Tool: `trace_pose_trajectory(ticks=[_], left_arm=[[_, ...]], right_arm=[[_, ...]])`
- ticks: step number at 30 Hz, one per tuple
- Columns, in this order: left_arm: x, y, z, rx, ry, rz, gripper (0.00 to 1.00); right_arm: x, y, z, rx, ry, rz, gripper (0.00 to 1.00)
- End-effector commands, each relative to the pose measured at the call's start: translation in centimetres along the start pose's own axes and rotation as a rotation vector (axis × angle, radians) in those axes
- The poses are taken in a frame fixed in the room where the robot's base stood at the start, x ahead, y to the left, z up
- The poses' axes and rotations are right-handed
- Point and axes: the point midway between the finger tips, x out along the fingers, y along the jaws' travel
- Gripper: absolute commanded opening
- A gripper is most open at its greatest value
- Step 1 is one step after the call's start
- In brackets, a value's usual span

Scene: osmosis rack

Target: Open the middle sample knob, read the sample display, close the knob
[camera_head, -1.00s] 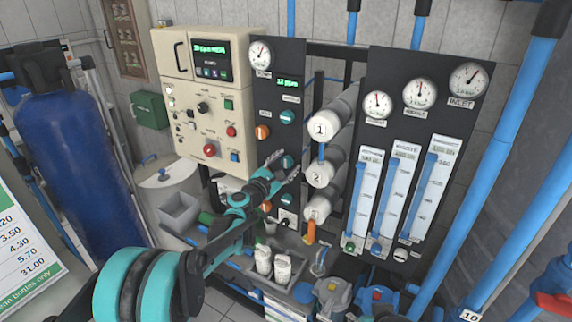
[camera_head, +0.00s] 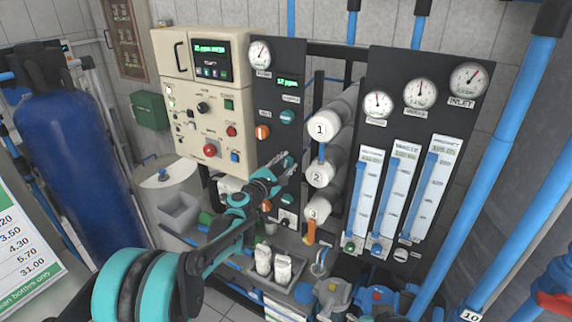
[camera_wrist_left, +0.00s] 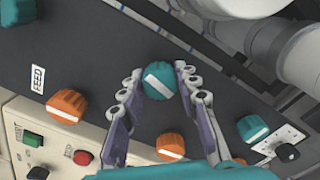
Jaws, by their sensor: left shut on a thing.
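The dark panel holds a column of teal knobs: an upper one (camera_head: 287,117), a middle one and a lower one (camera_head: 288,200). The middle teal knob (camera_wrist_left: 158,82) sits between the fingers of my left gripper (camera_wrist_left: 155,85) in the left wrist view, its white bar slanting. My left gripper is shut on it; in the head view the gripper (camera_head: 286,163) hides most of this knob. A small green display (camera_head: 288,81) near the panel's top reads something like "17 ppm", too small to be sure. My right gripper is not in view.
Orange knobs (camera_head: 262,131) sit left of the teal ones. White numbered cylinders (camera_head: 322,128) stand close on the right. A cream control box (camera_head: 208,105) with a green-lit screen is on the left. A tray with white bottles (camera_head: 263,261) lies below.

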Motion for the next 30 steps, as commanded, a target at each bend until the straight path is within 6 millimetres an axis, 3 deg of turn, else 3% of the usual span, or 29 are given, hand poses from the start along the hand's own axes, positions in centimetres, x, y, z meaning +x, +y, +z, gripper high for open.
trace_pose_trajectory(ticks=[30], left_arm=[[0.00,-0.08,0.00,0.960,-0.001,-0.001,0.02]], right_arm=[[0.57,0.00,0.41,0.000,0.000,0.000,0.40]])
